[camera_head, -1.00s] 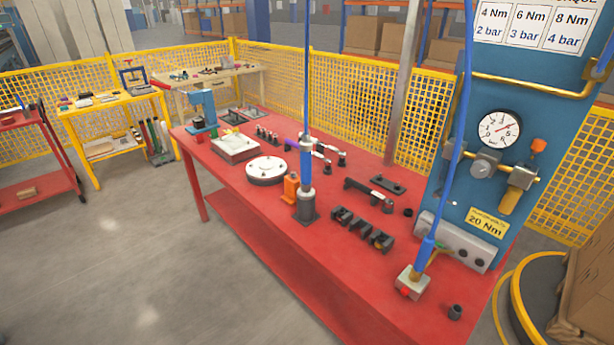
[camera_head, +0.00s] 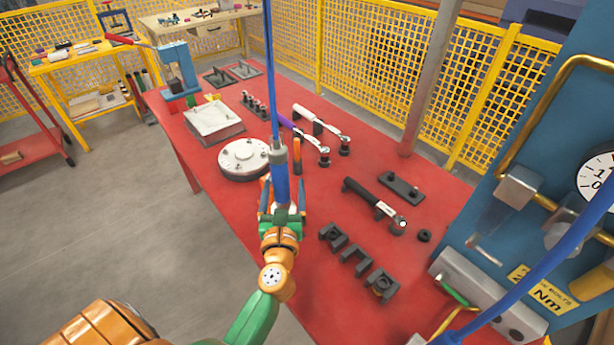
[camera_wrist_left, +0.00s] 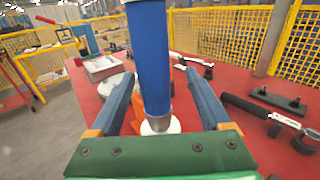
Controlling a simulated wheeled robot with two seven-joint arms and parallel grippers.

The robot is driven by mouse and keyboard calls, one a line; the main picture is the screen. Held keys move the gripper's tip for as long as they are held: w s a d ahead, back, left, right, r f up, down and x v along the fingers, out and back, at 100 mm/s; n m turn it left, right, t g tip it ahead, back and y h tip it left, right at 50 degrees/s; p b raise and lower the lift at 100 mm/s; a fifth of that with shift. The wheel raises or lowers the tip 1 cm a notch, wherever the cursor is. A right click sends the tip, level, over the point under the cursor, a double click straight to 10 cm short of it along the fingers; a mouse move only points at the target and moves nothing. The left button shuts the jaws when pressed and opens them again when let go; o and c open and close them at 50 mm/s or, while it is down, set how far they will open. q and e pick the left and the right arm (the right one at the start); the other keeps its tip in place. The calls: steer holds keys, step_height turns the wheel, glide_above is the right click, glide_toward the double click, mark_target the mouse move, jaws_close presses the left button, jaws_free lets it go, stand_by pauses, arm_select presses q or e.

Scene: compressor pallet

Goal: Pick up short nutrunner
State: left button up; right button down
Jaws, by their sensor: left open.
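An upright blue nutrunner (camera_head: 281,180) hangs on a blue hose over the red table (camera_head: 330,270). It also shows large in the left wrist view (camera_wrist_left: 150,55), with a grey collar at its lower visible end. My left gripper (camera_head: 281,197) is open around its body. In the left wrist view the gripper's two blue-grey fingers (camera_wrist_left: 160,85) stand on either side of the nutrunner, with a gap on both sides. The gripper hides the nutrunner's lower part and its stand in the head view. My right gripper is in neither view.
A round white plate (camera_head: 244,158), torque wrenches (camera_head: 375,205) and black holder blocks (camera_head: 356,262) lie on the table. A blue panel (camera_head: 545,105) with a gauge and another blue hose (camera_head: 545,287) stand at the right. Yellow mesh fencing (camera_head: 370,60) runs behind.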

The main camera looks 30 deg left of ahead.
arm_select(q)
steer(key=shift+w+a+r+p, duration=0.4)
steer(key=shift+w+a+r, duration=0.2)
steer(key=shift+a, duration=0.25)
steer(key=shift+f+x, duration=0.25)
steer(key=shift+x, duration=0.9)
steer(key=shift+w+f, duration=0.25)
steer(key=shift+w, duration=0.1)
steer(key=shift+s+r, duration=0.2)
steer(key=shift+s, duration=0.05)
steer(key=c, duration=1)
jaws_close()
